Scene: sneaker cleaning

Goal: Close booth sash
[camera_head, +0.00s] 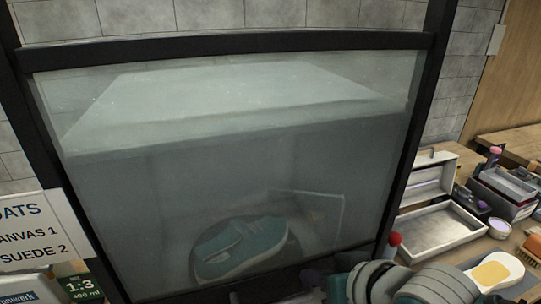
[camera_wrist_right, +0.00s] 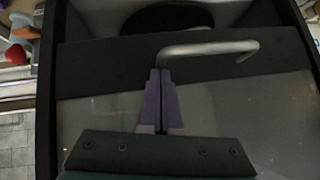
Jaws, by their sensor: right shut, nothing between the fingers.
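The booth sash (camera_head: 150,200) is a clear pane in a dark frame across the front of the booth. Through it a teal sneaker (camera_head: 240,250) shows on a dark round rest. In the right wrist view the sash's dark bar (camera_wrist_right: 100,62) carries a bent grey metal handle (camera_wrist_right: 215,48). My right gripper (camera_wrist_right: 161,72) is shut and empty, its purple fingertips at the handle's left end; whether they touch it I cannot tell. In the head view my right arm covers part of the sash's lower edge. My left gripper is not in view.
An open white case (camera_head: 440,228) and several trays and tools lie on the bench at the right. A yellow sponge on a white dish (camera_head: 493,272) is near the right arm. A sign (camera_head: 35,235) and a green label (camera_head: 82,289) stand at the left.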

